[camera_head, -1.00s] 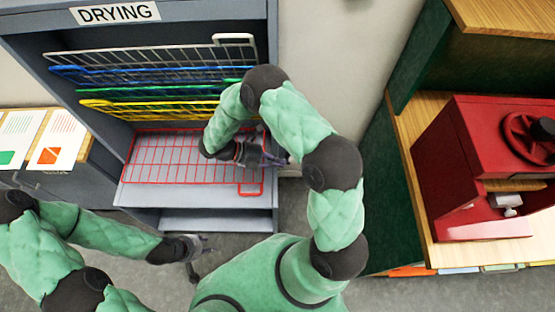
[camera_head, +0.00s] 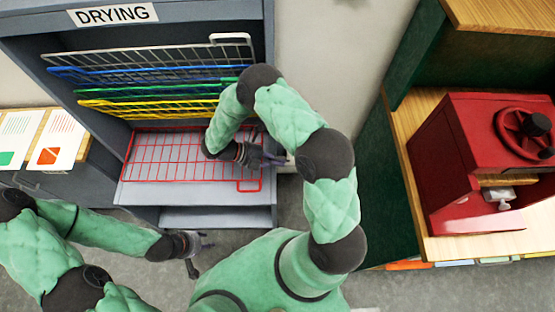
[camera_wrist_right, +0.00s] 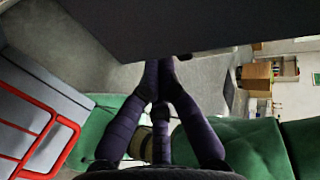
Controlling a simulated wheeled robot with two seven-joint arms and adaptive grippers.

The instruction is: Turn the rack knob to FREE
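The grey drying rack (camera_head: 267,60) with the DRYING sign stands at the left of the head view. I cannot make out its knob in either view. My right gripper (camera_head: 280,161) is at the rack's right front edge, over the right end of the red wire shelf (camera_head: 160,157). In the right wrist view its purple fingers (camera_wrist_right: 161,68) come together at the tips, just by a dark panel (camera_wrist_right: 190,25). Nothing shows between them. My left gripper (camera_head: 203,254) is low in front of the rack, with its fingers apart and empty.
Yellow, green, blue and white wire shelves (camera_head: 150,110) are tilted up above the red one. A side table with printed cards (camera_head: 58,140) is at the left. A red press (camera_head: 445,150) stands on a wooden table at the right. Grey floor lies between.

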